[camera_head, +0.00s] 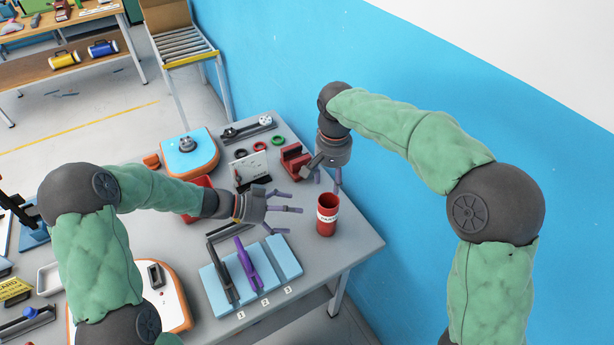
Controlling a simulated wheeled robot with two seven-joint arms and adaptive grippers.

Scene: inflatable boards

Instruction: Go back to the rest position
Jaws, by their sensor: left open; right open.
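My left gripper (288,208) is open and empty above the table, to the left of a red cylindrical container (326,215) with a pale label. The container stands upright near the table's right edge. My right gripper (325,182) is open and points down, above and behind the red container and beside a red vise-like block (294,163). Its fingers look apart from the container, though the exact gap is hard to judge.
A light-blue board (283,260) marked 1, 2, 3 bears a black and a purple tool (247,265) near the front. A blue-topped orange board (188,152) lies at the back. The blue wall (270,60) runs close to the table's right side.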

